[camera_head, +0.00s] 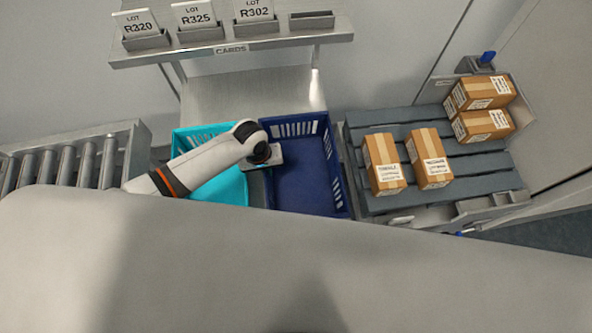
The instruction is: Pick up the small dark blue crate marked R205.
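A dark blue crate (306,186) with slotted walls stands in the middle of the view and looks empty. No R205 marking is readable on it. A turquoise crate (228,188) stands left of it, partly behind my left arm. My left gripper (264,163) is over the gap between the two crates, at the dark blue crate's left wall. It is seen from above, and its fingers are hidden, so I cannot tell whether it is open or touching the wall. My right gripper is out of view.
A shelf (225,50) behind holds cards R320, R325 and R302, plus an empty holder (311,20). A roller conveyor (70,165) is at left. A grey slatted pallet (440,190) with several cartons (430,158) is close on the right. A pale foreground surface hides the crates' near ends.

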